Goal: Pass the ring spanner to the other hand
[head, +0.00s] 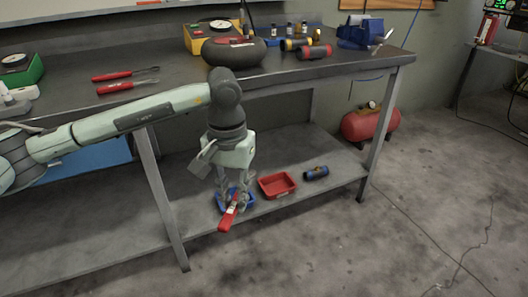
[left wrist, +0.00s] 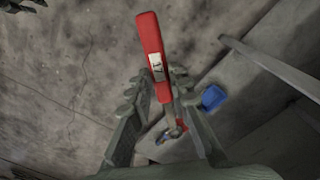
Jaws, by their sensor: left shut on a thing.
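My left gripper (head: 232,197) points down in front of the bench and is shut on the ring spanner (head: 229,217). The spanner has a red handle with a pale label, which sticks out below the fingers in the head view. In the left wrist view the red handle (left wrist: 152,50) extends away between the two fingers of my left gripper (left wrist: 158,98), and its label reads 17. The spanner's ring end is not clear in either view. My right gripper is in neither view.
The workbench (head: 185,82) carries two red-handled tools (head: 125,80), a dark round tank-like body (head: 234,53) and a blue vise (head: 360,32).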

